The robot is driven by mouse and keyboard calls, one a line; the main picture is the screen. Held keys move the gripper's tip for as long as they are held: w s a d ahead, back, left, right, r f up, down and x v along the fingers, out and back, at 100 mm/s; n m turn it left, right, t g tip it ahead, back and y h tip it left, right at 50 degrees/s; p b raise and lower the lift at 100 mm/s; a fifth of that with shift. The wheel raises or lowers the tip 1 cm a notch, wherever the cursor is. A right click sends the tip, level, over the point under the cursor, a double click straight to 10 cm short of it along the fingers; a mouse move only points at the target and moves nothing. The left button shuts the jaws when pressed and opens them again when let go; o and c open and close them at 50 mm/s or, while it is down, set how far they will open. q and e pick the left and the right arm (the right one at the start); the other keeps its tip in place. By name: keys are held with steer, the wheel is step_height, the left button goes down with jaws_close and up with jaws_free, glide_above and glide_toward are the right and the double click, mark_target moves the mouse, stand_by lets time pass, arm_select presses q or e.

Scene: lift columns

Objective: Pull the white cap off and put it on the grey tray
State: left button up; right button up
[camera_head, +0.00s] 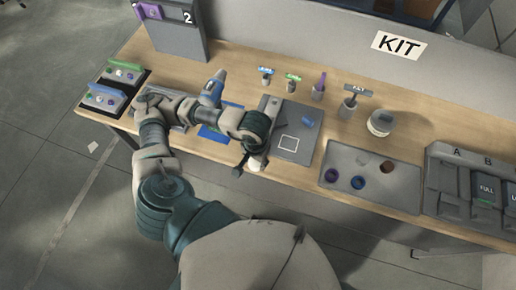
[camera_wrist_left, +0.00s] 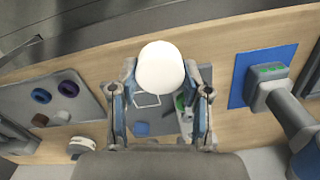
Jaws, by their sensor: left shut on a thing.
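My left gripper (camera_head: 252,162) is shut on the white cap (camera_wrist_left: 160,66), a rounded white piece between its two fingertips (camera_wrist_left: 160,88). I cannot tell what, if anything, is joined to the cap underneath. The grey tray (camera_head: 342,156) lies to the right of the gripper, apart from it, with several small round pieces on it. It also shows at the left of the left wrist view (camera_wrist_left: 66,106).
Grey bins (camera_head: 447,178) stand at the table's right end. Several small labelled holders (camera_head: 347,108) and a round pale jar (camera_head: 379,124) stand behind the tray. A blue mat (camera_head: 212,134) lies left of the plate.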

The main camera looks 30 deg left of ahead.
mark_target(255, 162)
arm_select(q)
steer(key=shift+s+r, duration=0.15)
steer(key=shift+s, duration=0.05)
steer(key=shift+r, duration=0.45)
arm_select(e)
steer(key=shift+a, duration=0.35)
arm_select(q)
steer(key=shift+r, duration=0.15)
steer(key=shift+r+p, duration=1.3)
steer(key=shift+r, duration=0.05)
steer(key=shift+r+p, duration=0.95)
steer(key=shift+r, duration=0.1)
arm_select(e)
steer(key=shift+w+d+r, duration=0.1)
steer(key=shift+r, duration=1.05)
steer(key=shift+d+r, duration=0.1)
steer(key=shift+r, duration=1)
steer(key=shift+a, duration=0.15)
arm_select(q)
steer(key=shift+f, duration=0.15)
